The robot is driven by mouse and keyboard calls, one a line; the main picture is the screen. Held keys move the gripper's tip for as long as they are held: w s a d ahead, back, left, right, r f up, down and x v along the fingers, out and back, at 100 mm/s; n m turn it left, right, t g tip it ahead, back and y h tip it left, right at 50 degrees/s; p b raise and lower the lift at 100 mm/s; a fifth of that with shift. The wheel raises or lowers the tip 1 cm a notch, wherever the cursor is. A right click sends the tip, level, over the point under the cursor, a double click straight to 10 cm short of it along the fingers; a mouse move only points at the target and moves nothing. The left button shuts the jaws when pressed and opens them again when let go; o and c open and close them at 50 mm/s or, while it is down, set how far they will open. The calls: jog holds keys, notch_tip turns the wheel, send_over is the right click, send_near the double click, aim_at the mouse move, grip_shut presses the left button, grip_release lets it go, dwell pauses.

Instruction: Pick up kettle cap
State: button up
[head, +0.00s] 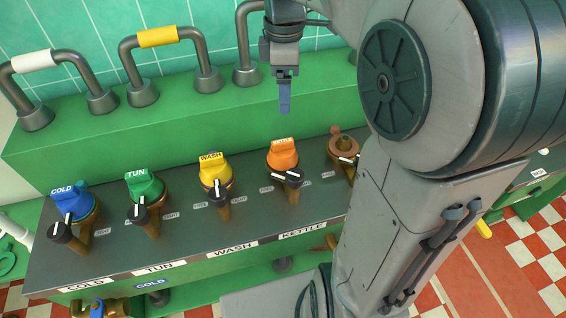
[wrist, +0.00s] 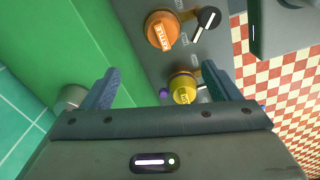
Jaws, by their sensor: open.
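The orange kettle cap (head: 283,155) sits on its valve, at the right of the row of coloured caps on the grey panel. In the wrist view the kettle cap (wrist: 162,32), lettered KETTLE, is at the top, beyond my fingertips. My gripper (head: 285,108) hangs above and behind the row, fingers downward, apart from the cap. In the wrist view my gripper (wrist: 161,80) has its two blue fingers spread wide with nothing held between them. The yellow wash cap (wrist: 184,92) shows in the gap, below the fingers.
On the grey panel (head: 110,245) stand blue cold (head: 73,200), green tun (head: 144,185) and yellow wash (head: 214,165) caps, each with a black-knobbed lever. An uncapped copper valve (head: 344,146) is partly hidden by my arm.

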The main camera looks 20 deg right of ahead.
aim_at(283, 141)
jog(key=f+n+b, duration=0.1)
jog(key=f+b, duration=0.1)
jog(key=f, duration=0.1)
jog(key=f+n+b, duration=0.1)
jog(key=f+b, duration=0.1)
jog(key=f, duration=0.2)
jog(key=f+n+b, duration=0.1)
jog(key=f+b, duration=0.1)
jog(key=f, duration=0.2)
jog(key=shift+d+f, duration=0.15)
jog(key=shift+d, duration=0.1)
jog(key=f, duration=0.2)
jog(key=a+f+b, duration=0.1)
jog(key=f, duration=0.1)
jog(key=shift+s+f, duration=0.1)
jog(key=shift+s, duration=0.1)
jog(key=shift+f, duration=0.55)
jog(key=c, duration=1)
